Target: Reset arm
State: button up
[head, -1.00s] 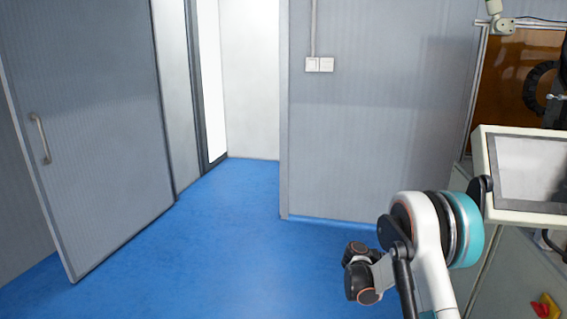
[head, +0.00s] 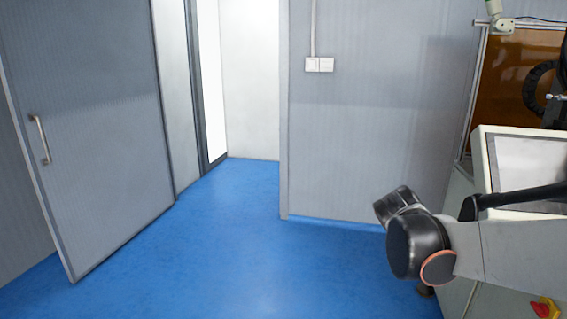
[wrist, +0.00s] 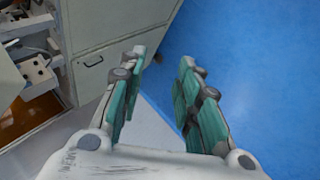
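My gripper (wrist: 160,95) shows in the wrist view with its two green-padded fingers apart and nothing between them. It points down toward the blue floor (wrist: 240,60) beside a grey-white machine cabinet (wrist: 100,65). In the head view, part of my arm (head: 430,245) reaches in from the right edge, in front of the machine. My gripper's fingers cannot be seen in the head view.
A control screen (head: 530,165) and a red-yellow switch (head: 545,308) are on the machine at right, close to my arm. A grey door (head: 95,130) stands open at left. The blue floor (head: 230,240) in the middle is clear.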

jog(key=s+a+m+t+y, duration=0.1)
jog(key=s+a+t+y, duration=0.2)
jog(key=s+a+y, duration=0.4)
jog(key=shift+s+a+f+t, duration=0.15)
jog(key=shift+s+a+t, duration=0.25)
jog(key=shift+s+a, duration=4.05)
jog(key=shift+s+d, duration=0.85)
